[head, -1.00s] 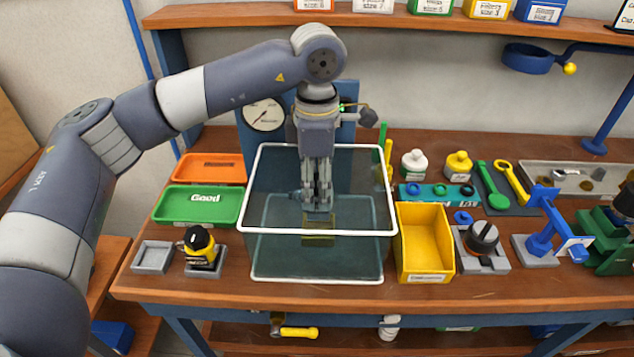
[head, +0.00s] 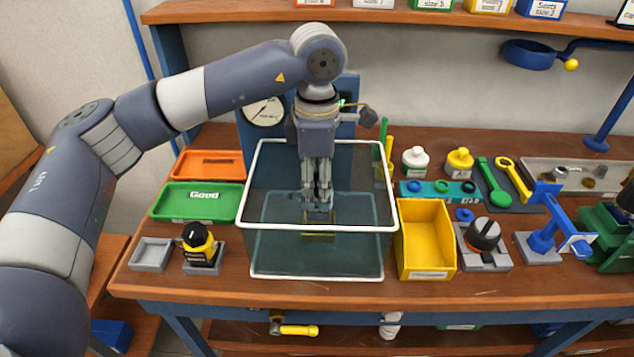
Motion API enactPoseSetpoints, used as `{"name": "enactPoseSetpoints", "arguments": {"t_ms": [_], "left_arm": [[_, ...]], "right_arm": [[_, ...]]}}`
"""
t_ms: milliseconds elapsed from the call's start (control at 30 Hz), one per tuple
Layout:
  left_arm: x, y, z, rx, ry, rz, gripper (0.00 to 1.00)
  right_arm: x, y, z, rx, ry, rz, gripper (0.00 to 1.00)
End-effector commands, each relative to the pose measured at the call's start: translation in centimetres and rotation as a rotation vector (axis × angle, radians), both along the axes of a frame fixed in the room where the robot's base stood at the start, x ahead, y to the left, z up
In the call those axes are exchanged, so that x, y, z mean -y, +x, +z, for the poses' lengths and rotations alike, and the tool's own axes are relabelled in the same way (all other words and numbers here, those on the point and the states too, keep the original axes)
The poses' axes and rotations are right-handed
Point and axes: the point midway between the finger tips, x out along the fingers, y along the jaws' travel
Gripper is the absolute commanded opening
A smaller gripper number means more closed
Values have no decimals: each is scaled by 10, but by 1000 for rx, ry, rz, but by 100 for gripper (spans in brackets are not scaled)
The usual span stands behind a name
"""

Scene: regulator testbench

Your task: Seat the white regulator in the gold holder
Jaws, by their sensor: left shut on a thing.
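My left gripper (head: 318,202) reaches straight down into the clear, white-rimmed tank (head: 262,228). Its fingers are shut on a small pale grey thing, mostly covered by the fingers and dimmed by the tank. I cannot tell for sure that it is the white regulator. The gold holder (head: 318,238) shows through the tank's front wall, directly below the fingertips. Whether the held thing touches or sits in it cannot be seen. A white-topped piece with a green band (head: 414,160) stands on the bench behind the yellow bin. My right gripper is not in view.
Green (head: 190,212) and orange (head: 205,158) trays lie left of the tank, behind a yellow-black piece (head: 199,240) in a grey fixture. The yellow bin (head: 424,238) stands close on the right. A gauge panel (head: 263,112) stands behind. The tank walls surround the gripper.

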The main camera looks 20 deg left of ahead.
Motion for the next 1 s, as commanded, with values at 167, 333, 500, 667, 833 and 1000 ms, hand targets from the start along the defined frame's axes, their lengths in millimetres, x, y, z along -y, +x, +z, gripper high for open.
{"name": "enactPoseSetpoints", "arguments": {"t_ms": [167, 333, 500, 667, 833, 1000], "left_arm": [[0, 0, -4, 2, -2, 0, 2], [0, 0, -8, 2, -1, 0, 2], [0, 0, -9, 2, -1, 0, 2], [0, 0, -8, 2, -1, 0, 2], [0, 0, -8, 2, -1, 0, 2], [0, 0, -11, 2, -2, 0, 2]], "right_arm": [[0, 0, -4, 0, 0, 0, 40], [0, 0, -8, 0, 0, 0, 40], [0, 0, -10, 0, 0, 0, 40], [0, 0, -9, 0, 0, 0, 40], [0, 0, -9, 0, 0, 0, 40], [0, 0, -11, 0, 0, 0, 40]]}}
